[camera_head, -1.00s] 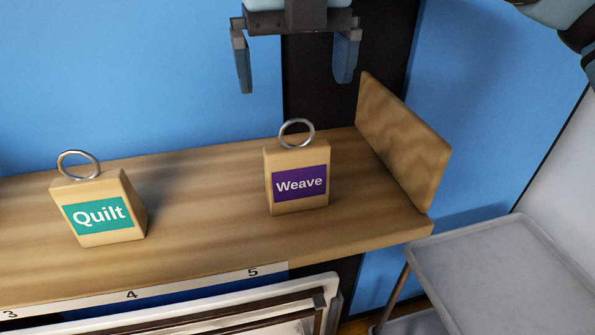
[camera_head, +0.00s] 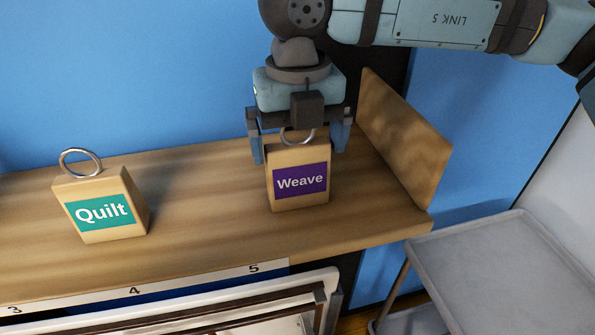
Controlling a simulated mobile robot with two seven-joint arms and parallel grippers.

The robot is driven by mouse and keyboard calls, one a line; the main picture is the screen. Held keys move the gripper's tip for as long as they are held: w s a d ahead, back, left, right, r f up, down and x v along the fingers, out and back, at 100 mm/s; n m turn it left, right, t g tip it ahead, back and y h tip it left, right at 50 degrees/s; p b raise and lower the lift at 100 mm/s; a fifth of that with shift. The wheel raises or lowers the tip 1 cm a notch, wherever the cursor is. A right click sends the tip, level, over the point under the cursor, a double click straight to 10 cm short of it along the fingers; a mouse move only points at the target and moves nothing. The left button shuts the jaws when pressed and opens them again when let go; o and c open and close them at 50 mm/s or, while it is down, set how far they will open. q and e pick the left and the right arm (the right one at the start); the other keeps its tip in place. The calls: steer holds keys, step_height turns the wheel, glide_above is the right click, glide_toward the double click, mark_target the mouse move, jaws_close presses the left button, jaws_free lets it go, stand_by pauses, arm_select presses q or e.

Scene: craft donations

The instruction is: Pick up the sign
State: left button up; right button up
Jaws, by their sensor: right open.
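A wooden block sign with a purple "Weave" label (camera_head: 300,181) stands upright on the wooden shelf (camera_head: 210,235). A metal ring (camera_head: 298,137) is on its top, partly hidden by my gripper. Another wooden block sign with a teal "Quilt" label (camera_head: 103,211) and a ring (camera_head: 80,163) stands to the left. My right gripper (camera_head: 299,155) is open and points down over the Weave sign, with one finger on each side of its upper part. I cannot tell whether the fingers touch it. My left gripper is not in view.
An upright wooden end board (camera_head: 405,140) closes the shelf's right end, close to my right gripper. A grey tray cart (camera_head: 500,270) stands at the lower right. Framed items (camera_head: 200,325) sit below the numbered shelf edge (camera_head: 190,287). The shelf between the signs is clear.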

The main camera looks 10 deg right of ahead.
steer(key=c, duration=0.9)
steer(key=shift+r, duration=0.1)
steer(key=shift+c, duration=0.3)
step_height(320, 180, up, 10)
steer(key=shift+f, duration=0.1)
